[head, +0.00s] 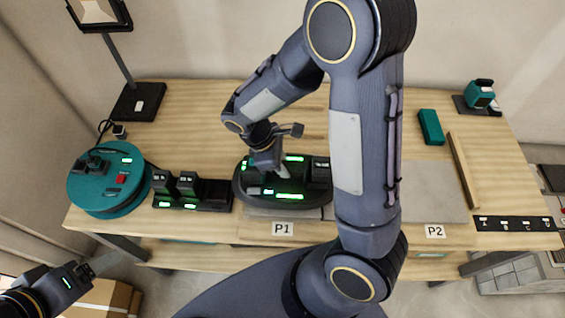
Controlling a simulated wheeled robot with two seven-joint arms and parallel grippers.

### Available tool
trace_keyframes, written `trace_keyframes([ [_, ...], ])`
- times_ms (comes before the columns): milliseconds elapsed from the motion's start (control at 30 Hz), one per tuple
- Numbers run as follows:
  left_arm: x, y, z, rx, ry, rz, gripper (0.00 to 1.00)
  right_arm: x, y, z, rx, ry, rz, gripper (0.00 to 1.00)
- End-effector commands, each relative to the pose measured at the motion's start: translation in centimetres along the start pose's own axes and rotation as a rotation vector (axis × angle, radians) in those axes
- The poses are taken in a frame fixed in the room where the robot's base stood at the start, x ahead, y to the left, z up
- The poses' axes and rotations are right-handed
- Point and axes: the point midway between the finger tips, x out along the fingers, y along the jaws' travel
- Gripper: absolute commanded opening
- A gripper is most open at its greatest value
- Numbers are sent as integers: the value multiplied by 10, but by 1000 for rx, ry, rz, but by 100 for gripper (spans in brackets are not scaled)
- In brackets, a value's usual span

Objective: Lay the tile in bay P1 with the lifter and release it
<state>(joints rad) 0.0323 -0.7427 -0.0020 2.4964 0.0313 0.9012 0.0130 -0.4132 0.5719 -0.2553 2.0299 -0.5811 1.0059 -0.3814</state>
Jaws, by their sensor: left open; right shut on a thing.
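The lifter (250,194) is a dark oval device with green lit displays. It is over bay P1, just behind the P1 label (283,229). My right gripper (277,170) is shut on the lifter from above. A grey slab edge (262,212) shows under the lifter's front; the lifter hides most of what lies below, so I cannot tell tile from bay surface. My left gripper (94,268) is open and empty at the lower left, off the table's front edge.
A teal round unit (105,190) and a dark rack (207,195) with green lights stand left of P1. A grey slab (433,190) lies behind the P2 label (435,232). A wooden strip (463,172), teal block (430,127) and lamp base (139,102) are also on the table.

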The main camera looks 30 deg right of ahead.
Motion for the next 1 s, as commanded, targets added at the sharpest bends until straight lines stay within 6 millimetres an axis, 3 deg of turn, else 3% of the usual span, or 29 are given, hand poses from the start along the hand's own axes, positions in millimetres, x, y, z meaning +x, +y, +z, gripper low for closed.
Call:
trace_keyframes([
  [900,4,-2,2,0,0,0,76,5,0,-2,0,0,1,0],
  [933,4,-2,2,0,0,0,76,5,0,-2,0,0,1,26],
  [1000,4,-2,2,0,0,0,76,5,0,-2,0,0,1,35],
])
